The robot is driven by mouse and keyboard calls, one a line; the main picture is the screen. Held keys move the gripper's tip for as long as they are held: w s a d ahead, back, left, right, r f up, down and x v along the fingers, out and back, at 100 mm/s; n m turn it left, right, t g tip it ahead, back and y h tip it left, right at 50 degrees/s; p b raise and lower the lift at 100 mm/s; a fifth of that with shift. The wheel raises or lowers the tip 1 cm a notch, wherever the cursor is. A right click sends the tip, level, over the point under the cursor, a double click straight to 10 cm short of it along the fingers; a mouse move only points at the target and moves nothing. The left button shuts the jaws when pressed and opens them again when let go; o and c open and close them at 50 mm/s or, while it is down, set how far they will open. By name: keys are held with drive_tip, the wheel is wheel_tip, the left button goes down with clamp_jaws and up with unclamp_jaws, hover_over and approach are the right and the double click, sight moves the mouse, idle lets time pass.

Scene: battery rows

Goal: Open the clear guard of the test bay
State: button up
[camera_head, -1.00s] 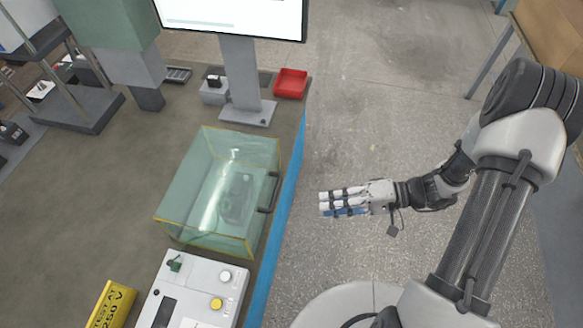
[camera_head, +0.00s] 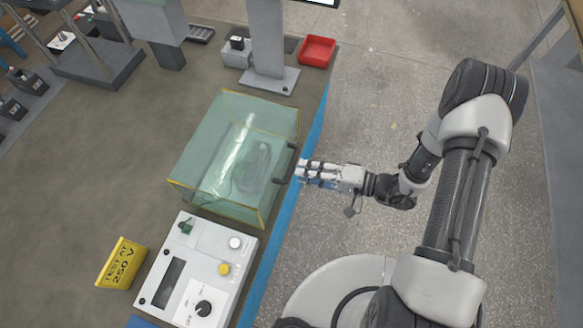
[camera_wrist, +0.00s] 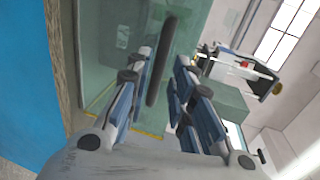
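The clear guard (camera_head: 225,145) is a greenish see-through box with yellow edges, closed over the test bay on the bench. A dark fixture (camera_head: 252,165) shows through it. Its black bar handle (camera_head: 286,164) is on the side facing my arm. My gripper (camera_head: 301,172) is just to the right of the handle, fingers pointing at it. In the wrist view the handle (camera_wrist: 161,58) stands upright between the lines of the two open fingers (camera_wrist: 163,85), with gaps on both sides. I cannot tell how deep between the fingertips it is.
A white control box (camera_head: 198,268) with buttons and a knob stands in front of the guard, beside a yellow "TEST AT 250 V" sign (camera_head: 122,263). A red tray (camera_head: 318,51) and monitor stand (camera_head: 268,75) are behind. The bench has a blue edge (camera_head: 262,275).

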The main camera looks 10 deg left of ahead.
sight(291, 167)
drive_tip(key=x, duration=0.5)
drive_tip(key=shift+b, duration=0.3)
drive_tip(key=shift+c, duration=0.5)
clamp_jaws()
